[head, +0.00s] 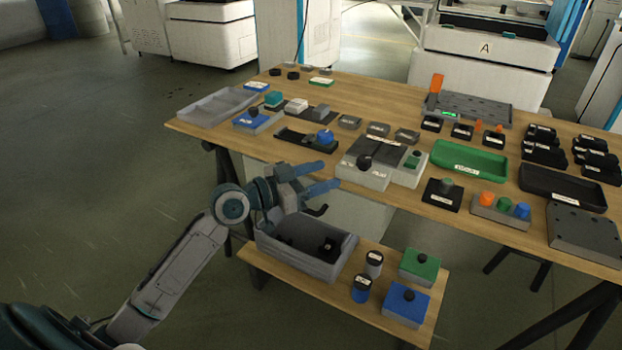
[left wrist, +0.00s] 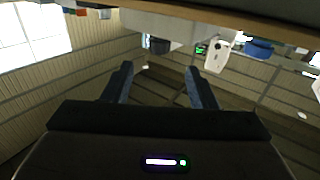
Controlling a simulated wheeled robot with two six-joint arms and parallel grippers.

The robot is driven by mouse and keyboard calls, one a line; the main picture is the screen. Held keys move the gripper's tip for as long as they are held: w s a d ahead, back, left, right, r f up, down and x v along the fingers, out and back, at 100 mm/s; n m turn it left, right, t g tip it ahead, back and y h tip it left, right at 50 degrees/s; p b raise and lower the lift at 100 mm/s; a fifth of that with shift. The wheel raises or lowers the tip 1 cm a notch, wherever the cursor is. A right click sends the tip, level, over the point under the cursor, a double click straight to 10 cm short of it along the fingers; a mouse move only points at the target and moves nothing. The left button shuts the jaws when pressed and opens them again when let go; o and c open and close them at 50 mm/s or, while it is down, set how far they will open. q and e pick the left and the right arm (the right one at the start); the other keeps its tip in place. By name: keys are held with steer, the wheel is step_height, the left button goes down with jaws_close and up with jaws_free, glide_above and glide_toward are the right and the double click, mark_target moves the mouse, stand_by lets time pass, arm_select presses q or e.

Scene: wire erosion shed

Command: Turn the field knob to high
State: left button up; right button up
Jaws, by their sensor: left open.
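A black round knob (head: 365,162) sits on the sloped front of a light grey control box (head: 372,177) at the table's near edge. I take it for the field knob, but its label is too small to read, and its setting cannot be told. My left gripper (head: 328,178) is open and empty, just left of this box, with its blue fingers pointing toward it. In the left wrist view a dark knob (left wrist: 158,45) shows beyond and between the open fingertips (left wrist: 157,72), apart from them. My right gripper is not in view.
A blue knob (head: 325,137) lies behind my gripper. Below, a low shelf bears a grey bin (head: 345,255) and small boxes.

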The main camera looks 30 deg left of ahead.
arm_select(q)
steer(key=shift+v, duration=1.05)
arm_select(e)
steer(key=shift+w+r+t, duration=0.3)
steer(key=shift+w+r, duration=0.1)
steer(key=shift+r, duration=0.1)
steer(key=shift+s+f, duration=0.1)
